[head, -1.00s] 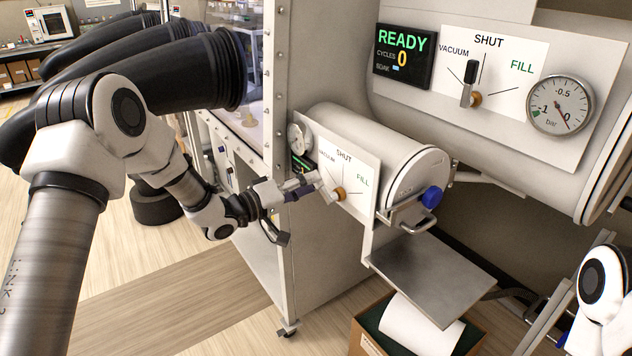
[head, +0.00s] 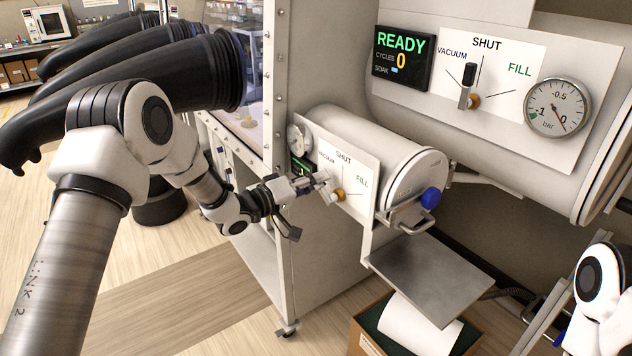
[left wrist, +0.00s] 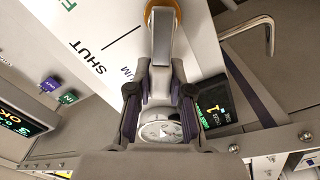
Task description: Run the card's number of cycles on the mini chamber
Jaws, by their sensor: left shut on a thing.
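The mini chamber (head: 375,148) is the small white cylinder with a round door and a blue knob (head: 430,198). Its panel (head: 362,172) reads VACUUM, SHUT and FILL. My left gripper (head: 322,184) is shut on the grey valve lever (left wrist: 163,40), whose brass hub (head: 340,195) shows beside it. The mini display (left wrist: 216,108) shows a yellow 1 in the left wrist view. The small gauge (left wrist: 160,130) is partly hidden by my fingers. My right gripper is out of view.
The large chamber's display (head: 403,57) reads READY, cycles 0; its lever (head: 467,86) stands near upright beside a gauge (head: 557,107). A metal shelf (head: 430,277) juts out below the mini door, above a cardboard box (head: 368,340). Black gloves (head: 150,65) stick out at left.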

